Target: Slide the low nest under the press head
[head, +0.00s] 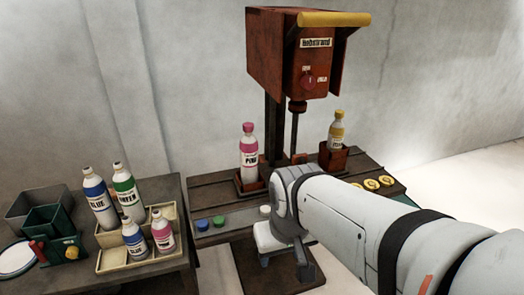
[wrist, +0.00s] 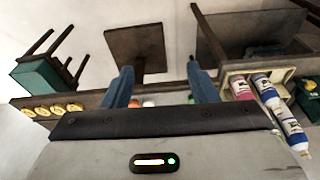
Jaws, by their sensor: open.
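The rust-red press (head: 316,62) stands at the back of the bench, its thin spindle pointing down over the bench middle. Left of the spindle, a low-walled red nest (head: 249,184) holds a pink-labelled bottle (head: 249,150). Right of it, a taller-looking red nest (head: 333,160) holds a yellow-capped bottle (head: 337,130). The left one looks like the low nest. My gripper (head: 283,255) is in front of the bench, apart from both nests. In the wrist view, my gripper's blue fingers (wrist: 160,68) are spread and empty. My arm hides part of the bench.
Blue and green caps (head: 210,223) lie on the bench's front left, yellow discs (head: 372,184) at its right. A side table at left carries a cream tray (head: 113,261) with several bottles, and a green box (head: 55,228). A brown plate (wrist: 135,45) shows beyond my fingers.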

